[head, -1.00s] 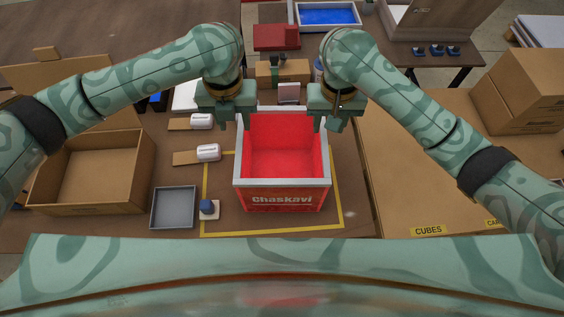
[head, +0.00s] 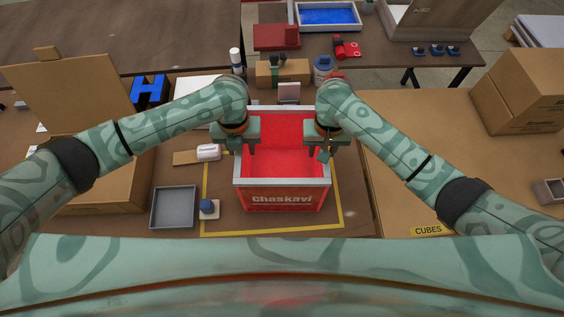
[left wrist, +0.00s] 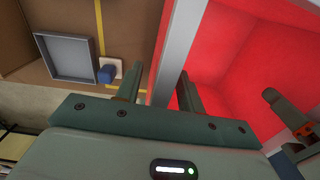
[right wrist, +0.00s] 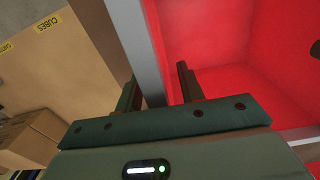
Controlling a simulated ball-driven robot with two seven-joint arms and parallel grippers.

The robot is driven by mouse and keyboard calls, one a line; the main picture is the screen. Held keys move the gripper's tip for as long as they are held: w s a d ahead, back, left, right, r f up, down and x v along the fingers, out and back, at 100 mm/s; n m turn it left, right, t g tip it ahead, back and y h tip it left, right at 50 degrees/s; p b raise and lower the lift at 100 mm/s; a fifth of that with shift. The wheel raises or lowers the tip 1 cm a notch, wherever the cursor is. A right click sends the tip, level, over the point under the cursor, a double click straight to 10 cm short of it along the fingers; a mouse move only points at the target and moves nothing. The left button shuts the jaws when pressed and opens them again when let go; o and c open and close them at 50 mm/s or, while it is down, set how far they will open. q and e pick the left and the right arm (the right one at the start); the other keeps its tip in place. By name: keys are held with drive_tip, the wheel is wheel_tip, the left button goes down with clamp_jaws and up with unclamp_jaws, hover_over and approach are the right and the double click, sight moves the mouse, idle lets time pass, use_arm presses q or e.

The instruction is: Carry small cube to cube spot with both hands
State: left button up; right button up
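The small cube appears to be the red open-topped box (head: 284,196) with a grey rim and "Chaskavi" on its front. It stands inside a yellow outline on the brown table. My left gripper (head: 240,150) is open at the box's left wall; in the left wrist view its fingers (left wrist: 158,85) lie on either side of the grey rim (left wrist: 181,40). My right gripper (head: 316,152) is open at the right wall, with its fingers (right wrist: 157,85) either side of the rim (right wrist: 138,38). Whether any finger touches is unclear. A "CUBES" label (head: 428,230) marks the right-hand cardboard-coloured surface.
A grey tray (head: 174,207) and a blue-topped button (head: 207,207) sit left of the box. A brown carton (head: 110,195) stands further left. Items including a blue-lidded jar (head: 323,70) stand behind. The right-hand surface (head: 395,180) is mostly clear near the label.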

use_arm(q)
clamp_jaws()
use_arm(e)
clamp_jaws()
use_arm(q)
drive_tip(key=shift+w+r, duration=0.1)
drive_tip(key=shift+r, duration=0.05)
use_arm(e)
drive_tip(key=shift+w+r, duration=0.1)
idle(0.8)
